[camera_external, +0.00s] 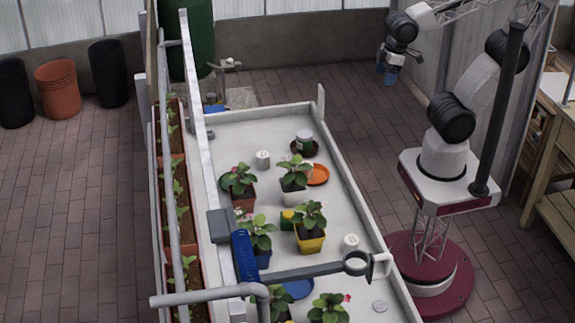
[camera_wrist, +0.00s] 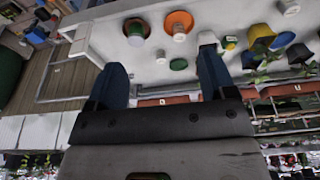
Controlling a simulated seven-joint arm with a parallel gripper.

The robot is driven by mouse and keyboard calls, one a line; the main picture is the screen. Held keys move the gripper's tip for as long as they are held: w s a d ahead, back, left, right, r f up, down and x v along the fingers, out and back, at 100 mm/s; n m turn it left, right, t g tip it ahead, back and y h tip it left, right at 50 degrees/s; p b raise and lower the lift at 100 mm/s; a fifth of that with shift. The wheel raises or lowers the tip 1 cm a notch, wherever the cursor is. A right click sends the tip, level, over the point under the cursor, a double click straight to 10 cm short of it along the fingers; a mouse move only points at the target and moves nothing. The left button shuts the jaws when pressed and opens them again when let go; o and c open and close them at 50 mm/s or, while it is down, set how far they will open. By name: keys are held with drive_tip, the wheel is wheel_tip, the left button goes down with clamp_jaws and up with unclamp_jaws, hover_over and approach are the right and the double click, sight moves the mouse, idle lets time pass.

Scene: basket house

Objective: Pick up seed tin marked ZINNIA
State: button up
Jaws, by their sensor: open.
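Several small tins stand on the white bench; no label is readable, so I cannot tell which is ZINNIA. In the external view there is a green-and-white tin (camera_external: 305,142) on a dark saucer, a white tin (camera_external: 262,159), a yellow-and-green tin (camera_external: 287,219) among the pots, and another white tin (camera_external: 350,243) near the right edge. The wrist view shows a green-and-white tin (camera_wrist: 136,38) and a white tin (camera_wrist: 179,34) by an orange saucer. My gripper (camera_external: 388,73), with blue fingers, is open and empty, raised off the bench's far right side. It also shows in the wrist view (camera_wrist: 162,65).
The bench (camera_external: 225,130) has raised rims. Potted plants, such as one in a yellow pot (camera_external: 310,243), crowd its middle and near part. An orange saucer (camera_external: 318,174) lies among them. A grey pipe with a ring (camera_external: 357,263) crosses the near end. The far end has free room.

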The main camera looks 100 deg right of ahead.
drive_tip(key=shift+o, duration=0.5)
drive_tip(key=shift+a, duration=0.1)
drive_tip(key=m+g+y, duration=0.3)
drive_tip(key=m+y, duration=0.9)
drive_tip(key=m, duration=0.1)
hover_over(350, 234)
drive_tip(key=s+d, duration=0.5)
drive_tip(key=d, duration=0.6)
wheel_tip(350, 234, down, 20)
drive_tip(key=f, duration=0.1)
drive_tip(key=w+a+f+m+t, duration=0.1)
drive_tip(key=f+m, duration=0.1)
drive_tip(key=f, duration=0.1)
drive_tip(key=w+a+f+m+t+y, duration=0.1)
drive_tip(key=a+f+m, duration=0.1)
drive_tip(key=f, duration=0.1)
drive_tip(key=w+a+f+m, duration=0.2)
drive_tip(key=f, duration=0.1)
drive_tip(key=shift+a+f+t+y, duration=0.2)
drive_tip(key=shift+f+t+y, duration=0.1)
drive_tip(key=shift+f+t, duration=0.1)
drive_tip(key=shift+x, duration=1.3)
drive_tip(key=shift+r, duration=0.1)
